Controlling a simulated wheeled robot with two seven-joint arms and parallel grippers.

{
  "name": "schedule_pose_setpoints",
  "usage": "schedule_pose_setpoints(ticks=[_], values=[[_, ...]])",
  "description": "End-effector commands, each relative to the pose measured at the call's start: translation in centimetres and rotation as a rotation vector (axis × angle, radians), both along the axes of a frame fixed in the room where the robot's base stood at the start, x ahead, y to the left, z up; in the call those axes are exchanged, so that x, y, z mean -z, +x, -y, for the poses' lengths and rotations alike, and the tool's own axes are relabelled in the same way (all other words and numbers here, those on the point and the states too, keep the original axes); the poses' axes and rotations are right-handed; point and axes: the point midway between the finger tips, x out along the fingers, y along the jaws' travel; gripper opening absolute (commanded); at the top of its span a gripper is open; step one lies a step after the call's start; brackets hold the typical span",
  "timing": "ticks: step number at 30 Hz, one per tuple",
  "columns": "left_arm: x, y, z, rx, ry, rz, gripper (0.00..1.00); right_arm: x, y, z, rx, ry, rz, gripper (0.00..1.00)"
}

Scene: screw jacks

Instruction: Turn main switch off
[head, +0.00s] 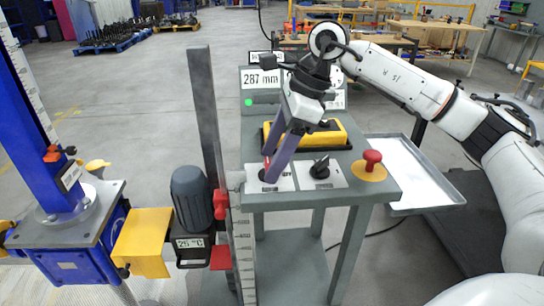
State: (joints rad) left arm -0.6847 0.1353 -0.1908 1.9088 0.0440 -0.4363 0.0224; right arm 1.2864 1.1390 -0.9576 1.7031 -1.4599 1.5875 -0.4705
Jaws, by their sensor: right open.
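A grey control stand (300,200) is in the middle of the head view. On its top are two white plates with rotary switches. The left switch (268,174) is mostly hidden by my gripper, and a bit of red shows there. The right switch (321,168) has a black knob and is in clear view. The labels are too small to read, so I cannot tell which is the main switch. My right gripper (269,165) is open, its purple fingers pointing down at the left switch. I cannot tell whether they touch it. My left gripper is not in view.
A red mushroom button (373,160) on an orange base is at the stand's right. A yellow-and-black device (345,133) lies behind the switches. A display reads 287 mm (262,79). A motor (191,198) and grey post (208,120) stand left; a metal tray (430,190) is right.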

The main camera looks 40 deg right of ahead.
Motion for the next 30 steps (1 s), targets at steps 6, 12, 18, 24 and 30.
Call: schedule_pose_setpoints(ticks=[6,12,18,24,30], values=[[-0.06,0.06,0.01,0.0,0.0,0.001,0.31,0.59,0.1,-0.22,-0.001,0.0,0.0,0.62],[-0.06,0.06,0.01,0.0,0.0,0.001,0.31,0.56,0.1,-0.22,-0.001,0.0,0.0,0.52],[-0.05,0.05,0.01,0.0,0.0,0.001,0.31,0.53,0.1,-0.22,-0.001,0.0,0.0,0.21],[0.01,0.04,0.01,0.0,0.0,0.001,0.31,0.54,0.07,-0.23,0.012,0.0,0.0,0.21],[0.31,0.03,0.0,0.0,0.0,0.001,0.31,0.54,0.04,-0.29,0.081,0.001,0.002,0.21]])
